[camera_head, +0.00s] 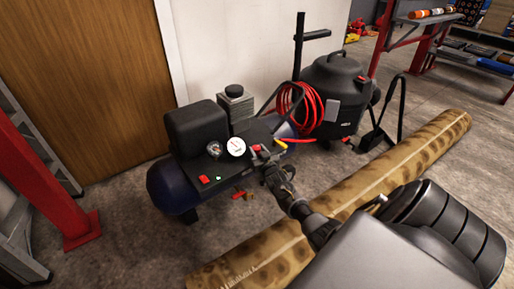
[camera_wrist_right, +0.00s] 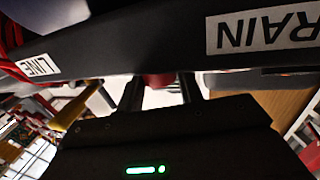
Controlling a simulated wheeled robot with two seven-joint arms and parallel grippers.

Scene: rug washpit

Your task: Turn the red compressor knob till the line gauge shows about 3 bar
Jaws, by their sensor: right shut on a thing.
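The compressor (camera_head: 172,188) is a dark blue tank with a black panel on top, standing by the wall. Its panel carries a white-faced gauge (camera_head: 236,147) and a smaller dark gauge (camera_head: 215,150); the needles are too small to read. My right gripper (camera_head: 268,162) reaches the panel's right end. In the right wrist view, my right gripper's fingers (camera_wrist_right: 160,92) are shut on the red knob (camera_wrist_right: 158,80), beneath a dark panel edge with a "LINE" label (camera_wrist_right: 36,66). In the head view the gripper largely hides the knob. My left gripper is out of view.
A spotted, rolled rug (camera_head: 345,195) lies diagonally on the floor under my right arm. A black tank vacuum (camera_head: 333,85) with a coiled red hose (camera_head: 297,105) stands behind the compressor. A red post (camera_head: 45,180) is at left. A yellow-handled part (camera_wrist_right: 72,114) is near my gripper.

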